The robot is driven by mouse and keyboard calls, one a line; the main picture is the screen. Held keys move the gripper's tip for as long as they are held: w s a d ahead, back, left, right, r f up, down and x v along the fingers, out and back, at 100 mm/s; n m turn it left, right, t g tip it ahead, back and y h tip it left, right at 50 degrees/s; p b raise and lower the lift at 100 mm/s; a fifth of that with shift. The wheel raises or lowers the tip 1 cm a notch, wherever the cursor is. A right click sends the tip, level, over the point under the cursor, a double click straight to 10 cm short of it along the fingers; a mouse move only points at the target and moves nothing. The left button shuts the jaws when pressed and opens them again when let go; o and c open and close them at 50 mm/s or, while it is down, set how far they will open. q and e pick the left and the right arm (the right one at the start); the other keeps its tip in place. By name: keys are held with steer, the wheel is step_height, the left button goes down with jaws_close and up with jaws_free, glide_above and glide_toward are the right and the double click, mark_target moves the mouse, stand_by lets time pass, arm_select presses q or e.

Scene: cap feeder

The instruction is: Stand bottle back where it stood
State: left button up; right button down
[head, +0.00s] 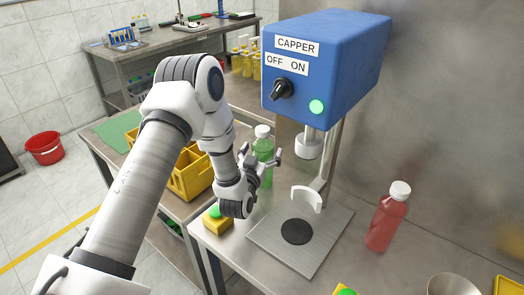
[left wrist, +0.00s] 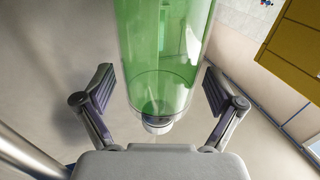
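The green bottle (head: 263,149) with a white cap is upright on the steel table, left of the capper's base plate. In the left wrist view the green bottle (left wrist: 165,45) lies between the two fingers of my left gripper (left wrist: 160,92). The fingers are spread, with a narrow gap visible on each side of the bottle. My right gripper is not in view.
The blue capper (head: 325,60) stands over its base plate (head: 335,240), which is empty. A red bottle (head: 387,220) stands to its right. A yellow button box (head: 217,220) sits at the table's left edge. A yellow crate (head: 190,178) is on the left table.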

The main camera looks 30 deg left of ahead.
arm_select(q)
steer(key=shift+r, duration=0.2)
steer(key=shift+s+d+f, duration=0.1)
steer(key=shift+s+f, duration=0.05)
steer(key=shift+s, duration=0.2)
steer(key=b+v, duration=0.2)
steer(key=v, duration=0.9)
steer(key=shift+s, duration=0.15)
steer(key=shift+d, duration=0.1)
stand_by(1.3)
